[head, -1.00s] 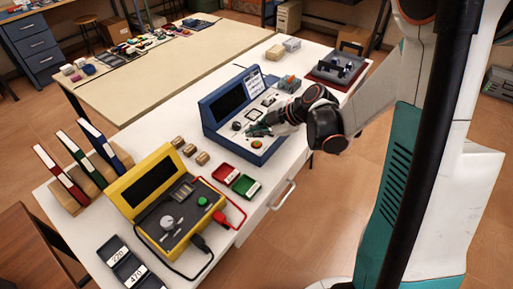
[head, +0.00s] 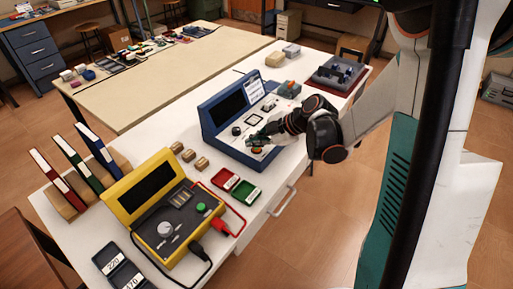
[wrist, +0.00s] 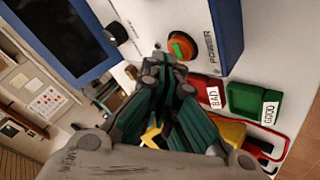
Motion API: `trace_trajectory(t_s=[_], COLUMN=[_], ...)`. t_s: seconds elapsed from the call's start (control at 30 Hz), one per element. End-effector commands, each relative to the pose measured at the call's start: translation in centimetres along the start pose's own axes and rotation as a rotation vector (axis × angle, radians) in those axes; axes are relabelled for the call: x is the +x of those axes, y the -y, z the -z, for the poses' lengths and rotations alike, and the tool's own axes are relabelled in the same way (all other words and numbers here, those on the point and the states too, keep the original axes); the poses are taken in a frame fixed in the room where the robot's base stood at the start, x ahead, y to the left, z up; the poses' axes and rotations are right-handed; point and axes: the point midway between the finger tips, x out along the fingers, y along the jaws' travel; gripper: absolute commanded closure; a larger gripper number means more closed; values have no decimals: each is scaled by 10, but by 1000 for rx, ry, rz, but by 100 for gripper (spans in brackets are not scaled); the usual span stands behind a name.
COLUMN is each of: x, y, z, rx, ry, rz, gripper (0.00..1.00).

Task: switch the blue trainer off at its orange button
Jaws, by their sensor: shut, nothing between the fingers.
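The blue trainer (head: 238,158) stands on the white table with its dark screen tilted up at the back. It also shows in the wrist view (wrist: 227,32). Its round orange button (wrist: 182,46), with a green mark on its face, sits beside the word POWER. In the head view the button (head: 256,150) is partly hidden by my gripper (head: 261,142). In the wrist view my gripper (wrist: 170,72) is shut and empty, its fingertips close to the button's edge. I cannot tell whether they touch it.
A yellow trainer (head: 150,212) with cables stands nearer on the table. Red (head: 225,179) and green (head: 246,191) trays lie between the trainers, with small wooden blocks (head: 189,156) to their left. A grey device (head: 338,72) stands at the far end.

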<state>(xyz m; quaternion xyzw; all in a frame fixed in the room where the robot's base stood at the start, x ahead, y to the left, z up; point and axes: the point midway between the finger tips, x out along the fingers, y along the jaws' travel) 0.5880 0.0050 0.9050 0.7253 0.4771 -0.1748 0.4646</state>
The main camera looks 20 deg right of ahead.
Motion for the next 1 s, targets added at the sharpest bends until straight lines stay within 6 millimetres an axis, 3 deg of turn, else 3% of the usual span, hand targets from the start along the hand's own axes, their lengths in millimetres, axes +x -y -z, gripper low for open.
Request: trace_trajectory(t_s=[1.0], x=[6], y=[5], z=[-5], rx=[0], ry=[0], rz=[0], gripper=[100])
